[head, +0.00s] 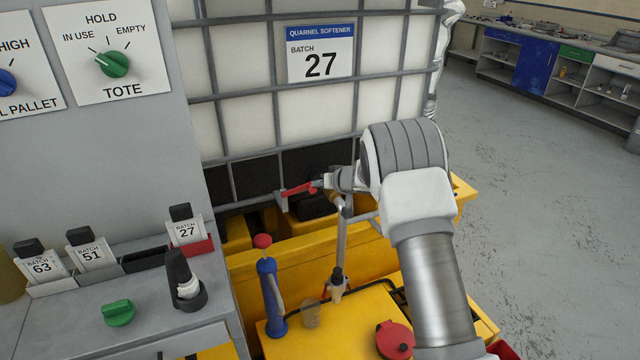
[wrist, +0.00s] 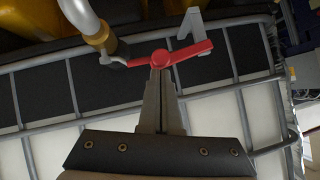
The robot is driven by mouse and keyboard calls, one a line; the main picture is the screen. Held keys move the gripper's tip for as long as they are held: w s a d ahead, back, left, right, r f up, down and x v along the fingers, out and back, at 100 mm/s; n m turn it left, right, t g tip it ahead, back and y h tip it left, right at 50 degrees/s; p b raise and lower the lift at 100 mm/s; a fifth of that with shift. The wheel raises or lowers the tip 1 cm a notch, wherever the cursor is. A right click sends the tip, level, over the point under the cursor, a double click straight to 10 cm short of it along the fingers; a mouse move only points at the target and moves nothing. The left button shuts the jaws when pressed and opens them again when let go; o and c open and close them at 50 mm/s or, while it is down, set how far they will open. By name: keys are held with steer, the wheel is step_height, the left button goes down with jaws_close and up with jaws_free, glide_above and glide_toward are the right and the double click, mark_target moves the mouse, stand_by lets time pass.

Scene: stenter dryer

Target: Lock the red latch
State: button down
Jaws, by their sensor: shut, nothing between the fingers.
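The red latch (head: 298,189) is a flat red bar at the lower front of the caged white tote, beside a pipe fitting. In the wrist view the latch (wrist: 190,51) has a round pivot, and its long arm lies across a grey bracket (wrist: 186,25). A thin hooked end reaches toward the brass fitting (wrist: 100,40). My gripper (head: 326,181) comes to the latch from the right in the head view. In the wrist view its closed fingers (wrist: 160,72) end at the pivot, with nothing between them. I cannot tell whether they touch it.
The tote (head: 310,115) carries a batch 27 label. Below stands a yellow pallet bund (head: 330,240) with a blue hand pump (head: 268,295) and a red cap (head: 394,338). A grey console (head: 85,160) with a green tote knob (head: 112,64) is at left. Open floor lies at right.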

steer(key=shift+d+r+p, duration=0.1)
steer(key=shift+p, duration=0.4)
steer(key=shift+w+d+f+m+y+p, duration=0.15)
steer(key=shift+f+m+y+p, duration=0.3)
steer(key=shift+p, duration=0.85)
steer(key=shift+d+f+m+y+p, duration=0.2)
steer(key=shift+f+p, duration=0.4)
steer(key=shift+p, duration=0.65)
steer(key=shift+r+p, duration=0.85)
steer(key=shift+p, duration=0.1)
